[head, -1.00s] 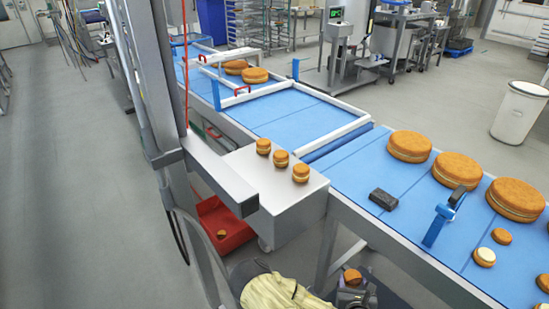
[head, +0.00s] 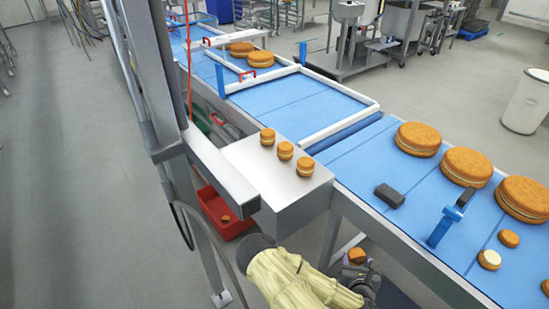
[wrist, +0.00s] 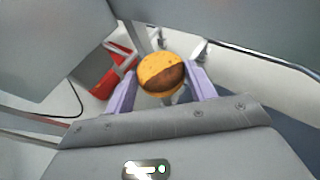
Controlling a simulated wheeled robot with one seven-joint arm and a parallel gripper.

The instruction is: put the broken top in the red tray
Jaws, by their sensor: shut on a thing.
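The broken top (wrist: 160,72), an orange-yellow piece with a dark brown broken area, is between the two pale purple fingers of my gripper (wrist: 162,84) in the wrist view. My gripper is shut on it. In the head view, the held top (head: 357,255) shows low beside the conveyor frame, at the end of my arm; the fingers there are mostly hidden. The red tray (head: 213,203) is low, under the left side of the steel box, with a small orange-brown piece in it. The red tray also shows in the wrist view (wrist: 106,80), left of the held top.
A steel box (head: 300,190) with three small filled rounds stands between my gripper and the red tray. The blue conveyor (head: 375,160) carries large rounds, small rounds, a dark block and a blue clamp (head: 445,225). A grey post rises at the left. Open floor lies left.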

